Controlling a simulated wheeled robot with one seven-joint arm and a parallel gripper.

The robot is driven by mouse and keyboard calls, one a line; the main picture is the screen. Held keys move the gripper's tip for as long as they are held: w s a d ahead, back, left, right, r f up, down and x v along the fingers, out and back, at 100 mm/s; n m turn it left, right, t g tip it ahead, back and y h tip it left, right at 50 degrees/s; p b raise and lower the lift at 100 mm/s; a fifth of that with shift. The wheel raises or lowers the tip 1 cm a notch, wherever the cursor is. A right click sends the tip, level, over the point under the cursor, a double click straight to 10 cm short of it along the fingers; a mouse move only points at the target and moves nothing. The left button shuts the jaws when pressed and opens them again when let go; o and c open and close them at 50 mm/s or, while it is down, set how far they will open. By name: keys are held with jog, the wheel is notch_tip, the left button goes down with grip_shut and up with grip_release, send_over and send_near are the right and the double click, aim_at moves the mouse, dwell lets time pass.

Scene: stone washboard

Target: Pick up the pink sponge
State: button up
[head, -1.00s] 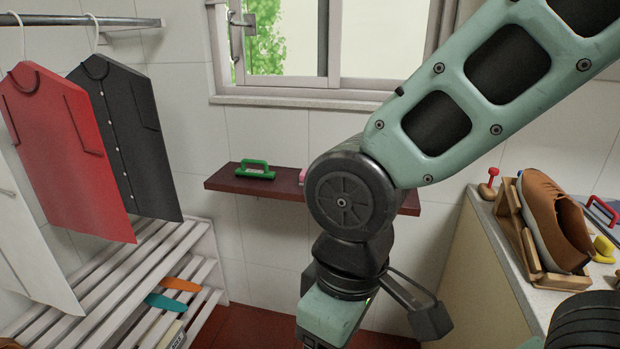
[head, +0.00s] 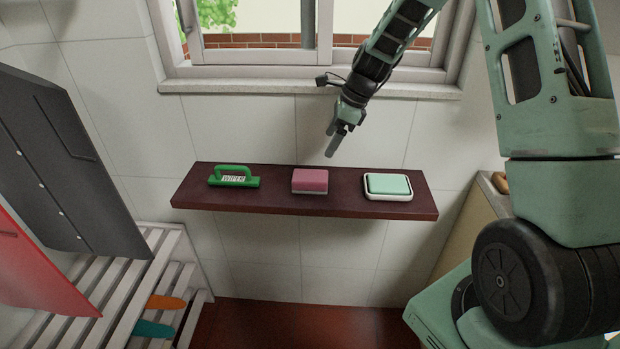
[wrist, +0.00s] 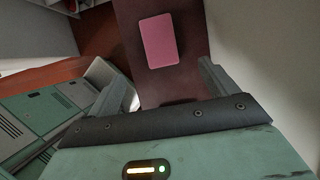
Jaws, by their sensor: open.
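The pink sponge (head: 310,180) lies flat near the middle of a dark red wall shelf (head: 270,204). In the wrist view the sponge (wrist: 158,41) shows whole, ahead of the fingers and roughly centred between them. My gripper (head: 336,146) is above the shelf, slightly right of the sponge, pointing down. In the wrist view the two fingers of my gripper (wrist: 160,86) are spread apart with nothing between them. The fingers do not touch the sponge.
A green wiper (head: 234,177) is left of the sponge, and a mint soap bar in a white dish (head: 388,186) is right of it. Gaps of bare shelf separate them. The tiled wall and window sill (head: 300,82) are close behind my gripper.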

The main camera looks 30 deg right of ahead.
jog(key=p, duration=0.2)
send_near(311, 175)
jog(key=x, duration=0.5)
jog(key=shift+f, duration=0.2)
jog(key=p+x, duration=0.2)
jog(key=x, duration=0.2)
jog(key=shift+a+f, duration=0.1)
jog(key=shift+a, duration=0.1)
jog(key=shift+w+a+f, duration=0.1)
jog(key=shift+w+f, duration=0.05)
jog(key=shift+f, duration=0.3)
jog(key=shift+f, duration=0.2)
jog(key=c, duration=1)
